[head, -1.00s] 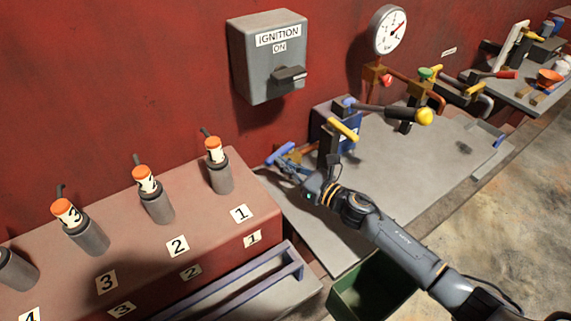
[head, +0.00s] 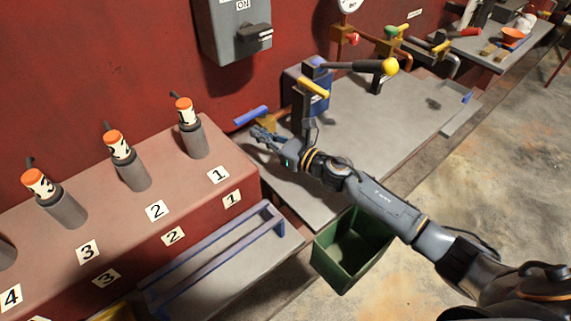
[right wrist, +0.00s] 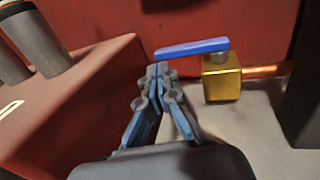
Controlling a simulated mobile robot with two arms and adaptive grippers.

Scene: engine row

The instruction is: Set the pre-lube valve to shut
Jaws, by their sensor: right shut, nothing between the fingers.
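A valve with a blue lever (head: 251,115) stands by the red wall at the near left end of the grey bench; no label on it is readable. In the right wrist view the lever (right wrist: 192,48) sits on a brass body (right wrist: 221,78), with a copper pipe (right wrist: 265,71) leaving to the right. The lever points left, roughly in line with that pipe. My right gripper (head: 257,133) is shut and empty, just in front of and below the lever. Its closed fingertips (right wrist: 158,70) appear near the lever's free end; contact is unclear. My left gripper is out of view.
A red block with numbered plugs (head: 195,140) stands close on the left. A post with a yellow handle (head: 313,88) and a long lever with a yellow knob (head: 390,66) stand right of my gripper. A green bin (head: 345,255) is below the bench (head: 400,110).

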